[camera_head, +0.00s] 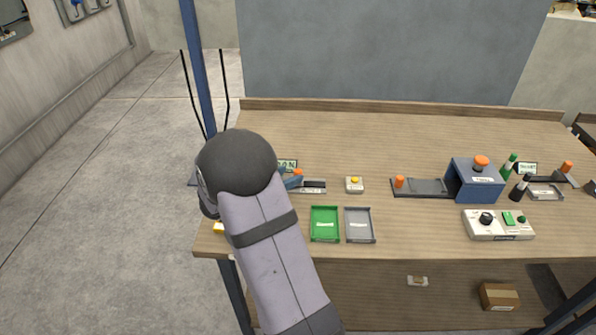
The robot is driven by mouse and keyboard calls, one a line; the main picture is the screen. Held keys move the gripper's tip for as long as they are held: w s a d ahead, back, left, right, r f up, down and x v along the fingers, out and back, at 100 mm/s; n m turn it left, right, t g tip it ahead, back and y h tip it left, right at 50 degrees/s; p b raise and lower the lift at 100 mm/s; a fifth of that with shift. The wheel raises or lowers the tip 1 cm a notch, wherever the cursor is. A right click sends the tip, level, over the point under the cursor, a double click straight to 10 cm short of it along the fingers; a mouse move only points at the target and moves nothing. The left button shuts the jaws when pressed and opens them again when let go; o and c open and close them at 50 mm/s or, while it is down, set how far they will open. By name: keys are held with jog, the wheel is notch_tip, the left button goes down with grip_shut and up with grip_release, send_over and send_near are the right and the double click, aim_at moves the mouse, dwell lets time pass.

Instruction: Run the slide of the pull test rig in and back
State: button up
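No label reading pull test rig is legible here, so I cannot tell for sure which device it is. A dark slide rail (428,187) with an orange knob (399,182) at its left end runs into a blue housing (480,183) with an orange top button. A second small fixture with an orange knob (567,168) stands at the right end of the table. A third orange knob (298,173) shows beside a dark strip, partly hidden behind my arm. My arm covers the table's left end. My gripper is hidden behind it.
A green tray (324,238) and a grey tray (360,238) lie on the wooden table (420,240). A small yellow-button box (354,185) stands behind them. A control box (498,224) and dark and green bottles are at right. The table's middle front is clear.

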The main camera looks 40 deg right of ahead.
aim_at(297, 172)
jog(key=shift+p+x, duration=0.5)
jog(key=shift+x, duration=2.55)
grip_shut()
